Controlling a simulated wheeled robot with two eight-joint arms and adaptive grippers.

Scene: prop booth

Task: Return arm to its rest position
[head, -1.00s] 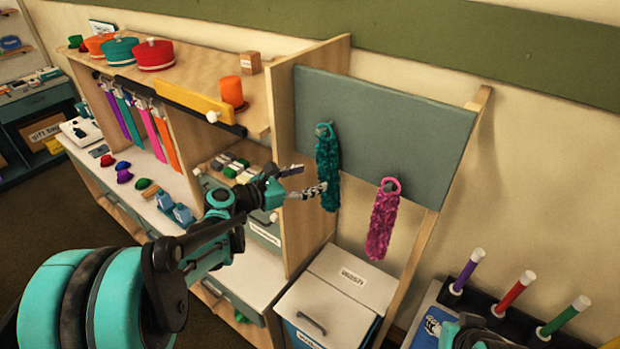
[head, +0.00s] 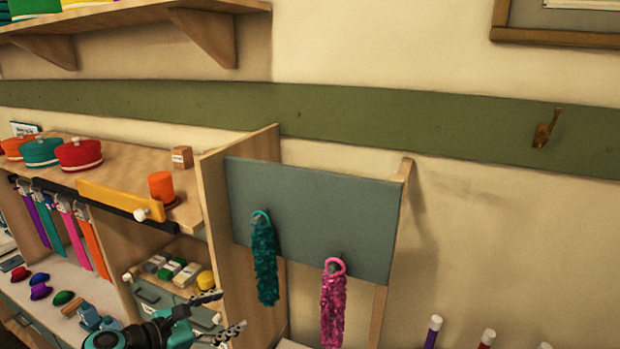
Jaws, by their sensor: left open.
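My left gripper (head: 222,313) is at the bottom of the head view, left of centre. Its two fingers are spread apart with nothing between them. It is in front of the shelf unit, below and left of a teal feather boa (head: 264,262). The boa hangs by a ring from a hook on the grey-blue board (head: 320,212). A pink boa (head: 333,305) hangs to its right. The gripper touches neither boa as far as I can see. Most of my left arm is below the picture. My right gripper is not in view.
Round hats (head: 78,154), a small orange hat (head: 162,187) and a small box (head: 182,157) stand on the shelf top. Coloured ties (head: 73,236) hang below it. Colored sticks with white tips (head: 433,330) stand at the lower right. A brass hook (head: 546,128) is on the green wall strip.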

